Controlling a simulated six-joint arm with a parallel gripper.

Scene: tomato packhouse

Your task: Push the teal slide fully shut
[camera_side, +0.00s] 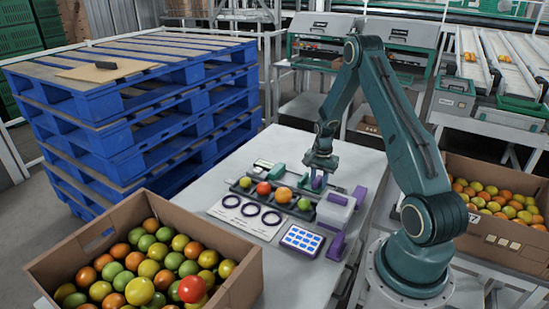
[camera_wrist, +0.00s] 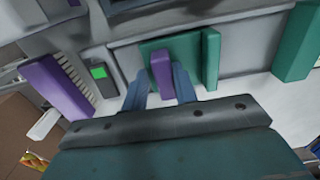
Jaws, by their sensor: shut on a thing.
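The teal slide (camera_wrist: 209,58) shows in the wrist view as a flat teal plate with an upright edge on its right, set against a grey wall. A purple grip (camera_wrist: 160,68) stands up from it. My gripper (camera_wrist: 160,90) is shut on this purple grip, with one blue-grey finger on each side. In the side view my gripper (camera_side: 318,174) is low over the far part of the white table, with a bit of purple between its fingers. The slide is mostly hidden there, and I cannot tell how far it stands from its closed position.
A teal block (camera_wrist: 297,42) stands right of the slide in the wrist view, and a ribbed purple block (camera_wrist: 60,88) stands left. On the table, a dark tray (camera_side: 244,191) holds several tomatoes, beside purple rings (camera_side: 271,217) and a white box (camera_side: 334,212). Tomato cartons flank the table.

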